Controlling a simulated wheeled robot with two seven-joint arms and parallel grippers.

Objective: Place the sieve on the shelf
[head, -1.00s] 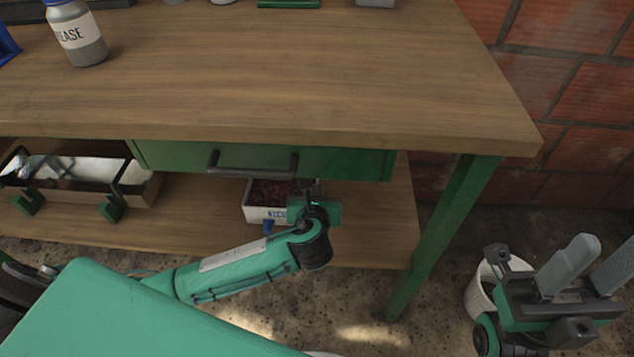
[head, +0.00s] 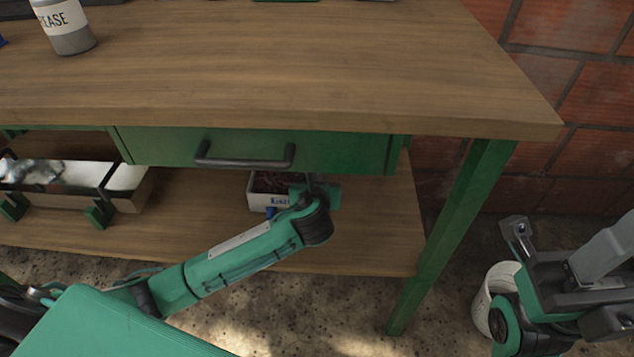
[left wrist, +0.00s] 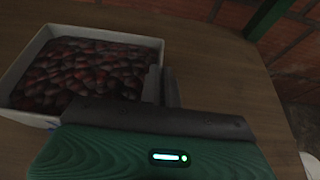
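No mesh shows, so I cannot tell which thing is the sieve. A white box (head: 262,204) with a label stands in the shelf space under the table, below the drawer. In the left wrist view the box (left wrist: 30,62) is full of dark red cherries (left wrist: 85,72). My left gripper (head: 312,190) is at the box's right side. The left wrist view shows its fingers (left wrist: 162,87) close together, one on each side of the box's right wall. My right gripper (head: 605,250) is at the right edge, apart from the shelf, partly cut off.
The wooden shelf (head: 370,240) is bare right of the box. A drawer (head: 350,155) with a dark handle and the tabletop (head: 300,70) are overhead. A green leg (head: 455,230) stands right. A trough (head: 125,195) is at left, a white bucket (head: 482,305) on the floor.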

